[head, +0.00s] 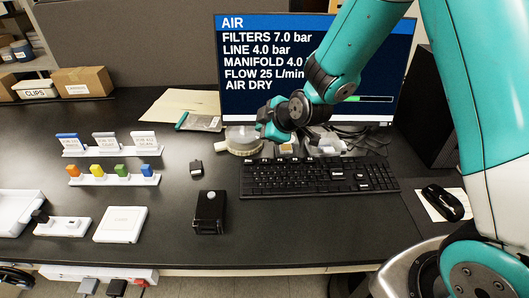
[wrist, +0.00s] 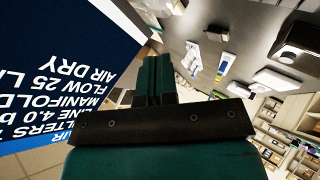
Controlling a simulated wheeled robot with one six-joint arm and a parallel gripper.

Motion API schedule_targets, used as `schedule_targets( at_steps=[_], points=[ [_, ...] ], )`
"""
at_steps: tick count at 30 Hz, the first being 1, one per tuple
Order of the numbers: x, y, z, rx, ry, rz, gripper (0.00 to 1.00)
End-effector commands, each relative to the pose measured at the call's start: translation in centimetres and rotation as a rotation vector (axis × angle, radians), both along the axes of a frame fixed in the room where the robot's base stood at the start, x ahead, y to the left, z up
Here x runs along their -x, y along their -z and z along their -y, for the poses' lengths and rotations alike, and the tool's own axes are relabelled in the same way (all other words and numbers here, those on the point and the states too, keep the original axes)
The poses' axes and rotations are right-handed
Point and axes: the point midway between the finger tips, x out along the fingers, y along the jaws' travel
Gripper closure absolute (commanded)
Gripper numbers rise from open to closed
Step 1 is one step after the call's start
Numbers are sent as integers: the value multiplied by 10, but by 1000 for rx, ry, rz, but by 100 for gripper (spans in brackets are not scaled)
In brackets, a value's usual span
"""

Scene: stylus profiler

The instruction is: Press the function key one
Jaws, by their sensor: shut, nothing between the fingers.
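The black keyboard (head: 300,186) lies on the dark bench in front of the monitor in the head view. Its top row has a few white-labelled keys at the left end, and function key one (head: 266,161) seems to be among them, but the labels are too small to read surely. My gripper (head: 264,129) is above and behind the keyboard's back left part, apart from the keys. Its teal fingers are together and empty, and they also show in the wrist view (wrist: 153,78). The keyboard cannot be made out in the wrist view.
The monitor (head: 250,70) stands close behind my gripper. A white round object (head: 240,140) and cables sit behind the keyboard. A mouse (head: 442,202) lies at the right. A black box (head: 209,212), white tray (head: 121,224) and label racks (head: 112,176) stand left.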

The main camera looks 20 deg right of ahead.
Motion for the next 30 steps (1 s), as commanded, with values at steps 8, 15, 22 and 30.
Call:
schedule_targets(
  at_steps=[8, 15, 22, 30],
  points=[
    [0, 1, 0, 1, -1, 3, 100],
    [-1, 10, 0, 1, -1, 0, 100],
    [-2, 37, 1, 1, -1, 0, 100],
    [-5, 77, 1, -1, 0, 1, 100]
  ],
)
